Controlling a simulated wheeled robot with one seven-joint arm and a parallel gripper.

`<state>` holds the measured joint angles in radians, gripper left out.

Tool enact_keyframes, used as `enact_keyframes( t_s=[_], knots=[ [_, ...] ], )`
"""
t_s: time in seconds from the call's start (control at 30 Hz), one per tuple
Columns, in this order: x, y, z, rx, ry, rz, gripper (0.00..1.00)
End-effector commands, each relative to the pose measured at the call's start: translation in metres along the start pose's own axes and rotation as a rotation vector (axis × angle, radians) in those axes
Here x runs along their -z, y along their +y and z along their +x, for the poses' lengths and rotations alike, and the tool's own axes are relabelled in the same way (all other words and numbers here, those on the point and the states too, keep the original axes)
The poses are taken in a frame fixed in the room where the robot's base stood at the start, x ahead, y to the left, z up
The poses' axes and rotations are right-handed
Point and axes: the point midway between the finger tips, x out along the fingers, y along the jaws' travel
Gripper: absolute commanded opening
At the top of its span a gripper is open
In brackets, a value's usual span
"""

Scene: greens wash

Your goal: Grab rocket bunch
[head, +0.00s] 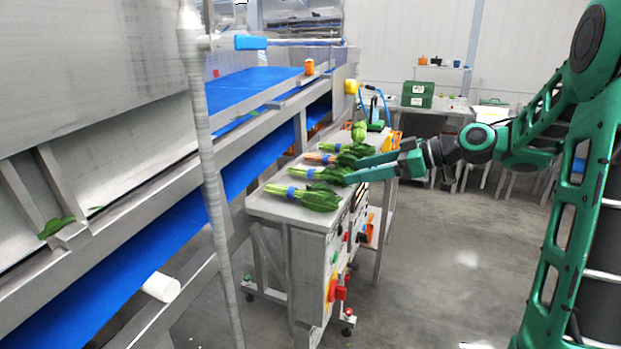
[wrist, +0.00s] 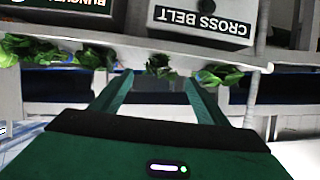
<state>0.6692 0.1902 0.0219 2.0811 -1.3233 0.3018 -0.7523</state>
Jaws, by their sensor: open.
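Several leafy green bunches lie in a row on a steel side table (head: 265,207). The nearest bunch (head: 318,197) has a blue band, as does the bunch behind it (head: 322,173). A further bunch (head: 330,158) shows an orange-tan part, and more leaves lie beyond. I cannot tell which one is rocket. My gripper (head: 353,169) is open, reaching in from the right at the table's right edge, close to the leaf ends. In the wrist view the gripper (wrist: 158,85) is empty, with one bunch (wrist: 160,66) ahead between its fingertips. Contact is unclear.
A blue conveyor belt (head: 140,250) in a steel frame runs along the left. A vertical pole (head: 208,170) stands in front of it. The floor (head: 440,270) at right is clear.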

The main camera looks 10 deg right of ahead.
Motion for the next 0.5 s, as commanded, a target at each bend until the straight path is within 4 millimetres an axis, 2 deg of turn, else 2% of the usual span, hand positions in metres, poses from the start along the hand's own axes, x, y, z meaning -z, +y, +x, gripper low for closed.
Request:
enact_keyframes(
  t_s=[0.17,0.4,0.5],
  knots=[
    [-0.001,0.001,0.011,0.001,-0.001,0.000,0.68],
    [-0.004,0.004,0.044,0.002,-0.001,0.001,0.68],
    [-0.004,0.004,0.052,0.000,-0.001,0.000,0.68]
  ],
)
